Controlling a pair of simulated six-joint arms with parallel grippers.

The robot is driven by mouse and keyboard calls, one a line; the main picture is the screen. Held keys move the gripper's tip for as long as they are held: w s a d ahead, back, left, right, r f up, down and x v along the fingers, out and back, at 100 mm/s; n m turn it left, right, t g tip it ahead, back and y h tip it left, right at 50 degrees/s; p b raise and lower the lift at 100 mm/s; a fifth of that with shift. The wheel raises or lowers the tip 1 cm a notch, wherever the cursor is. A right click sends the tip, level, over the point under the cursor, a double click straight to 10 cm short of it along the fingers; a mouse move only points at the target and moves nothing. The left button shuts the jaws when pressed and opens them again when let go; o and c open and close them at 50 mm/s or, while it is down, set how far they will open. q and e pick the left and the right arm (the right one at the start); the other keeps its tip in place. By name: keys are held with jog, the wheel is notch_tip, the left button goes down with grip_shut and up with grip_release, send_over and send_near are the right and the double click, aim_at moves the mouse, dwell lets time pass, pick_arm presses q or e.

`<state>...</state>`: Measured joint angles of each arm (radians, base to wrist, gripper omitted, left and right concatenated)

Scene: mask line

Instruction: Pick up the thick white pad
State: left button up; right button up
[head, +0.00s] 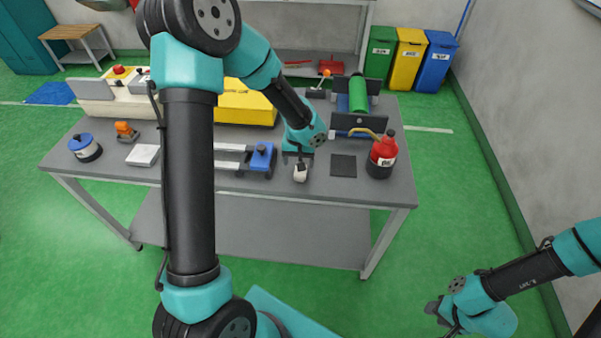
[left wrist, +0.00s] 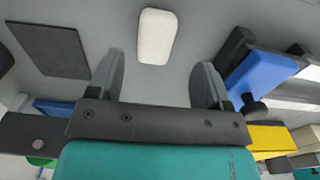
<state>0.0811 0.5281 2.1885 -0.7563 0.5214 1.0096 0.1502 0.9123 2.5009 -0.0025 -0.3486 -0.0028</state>
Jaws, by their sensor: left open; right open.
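A small rounded white pad (head: 300,174) lies on the grey table near its front edge. In the left wrist view the white pad (left wrist: 157,36) lies flat, beyond my open fingertips and roughly centred between them. My left gripper (head: 299,160) is right by the pad, partly hidden by its own wrist in the head view. Its jaws (left wrist: 160,68) are open and empty. A flatter, square white block (head: 143,155) lies further left on the table. My right gripper (head: 438,309) is open, low at the right, away from the table.
A dark square mat (head: 343,166) lies right of the pad, and a red bottle (head: 382,156) stands beyond it. A blue block device (head: 262,158) is close on the left. A green roller (head: 358,94) and yellow case (head: 245,105) stand behind.

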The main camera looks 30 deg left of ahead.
aim_at(301, 173)
pick_arm(q)
jog(key=shift+w+d+f, duration=0.1)
jog(key=shift+d+f, duration=0.05)
jog(key=shift+f, duration=1.15)
jog(key=shift+d+f, duration=0.15)
jog(key=shift+f, duration=1.15)
jog(key=c, duration=1)
jog(key=shift+r, duration=0.1)
